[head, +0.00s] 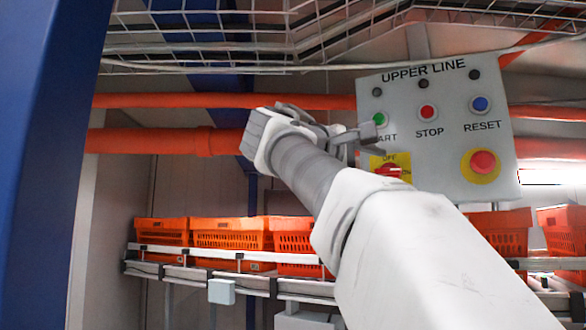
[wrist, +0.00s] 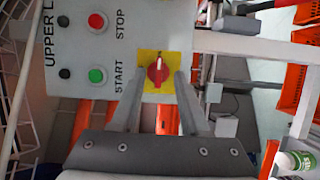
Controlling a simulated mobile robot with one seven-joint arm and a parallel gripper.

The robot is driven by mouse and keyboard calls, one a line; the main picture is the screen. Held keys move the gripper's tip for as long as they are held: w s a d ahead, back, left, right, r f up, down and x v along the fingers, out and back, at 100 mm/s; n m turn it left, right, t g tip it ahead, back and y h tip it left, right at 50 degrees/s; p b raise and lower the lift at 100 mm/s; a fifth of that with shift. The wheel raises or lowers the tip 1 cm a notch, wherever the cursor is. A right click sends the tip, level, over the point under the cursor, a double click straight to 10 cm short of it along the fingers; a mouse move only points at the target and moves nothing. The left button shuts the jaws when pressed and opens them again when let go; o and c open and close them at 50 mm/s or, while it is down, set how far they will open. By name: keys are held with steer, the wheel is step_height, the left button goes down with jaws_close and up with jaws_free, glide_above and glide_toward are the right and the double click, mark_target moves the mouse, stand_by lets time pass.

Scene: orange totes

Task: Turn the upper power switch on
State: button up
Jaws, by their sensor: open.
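The upper power switch is a red rotary knob (head: 388,170) on a yellow square plate marked OFF at the top and ON at the right. The plate sits low on the grey UPPER LINE panel (head: 440,145). In the wrist view the knob (wrist: 158,73) lies between my two fingers; its pale mark points to the top of that picture, which seems to be the panel's ON side. My gripper (head: 362,140) is open, with its fingers (wrist: 159,88) either side of the knob. I cannot tell whether they touch it. The plate is partly hidden by my arm in the head view.
Green START (head: 379,119), red STOP (head: 428,112) and blue RESET (head: 480,104) buttons sit above the switch. A red emergency stop (head: 483,162) is right of it. Orange pipes (head: 180,140) run behind. Orange totes (head: 230,235) stand on a conveyor below.

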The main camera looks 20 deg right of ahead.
steer(key=v, duration=0.9)
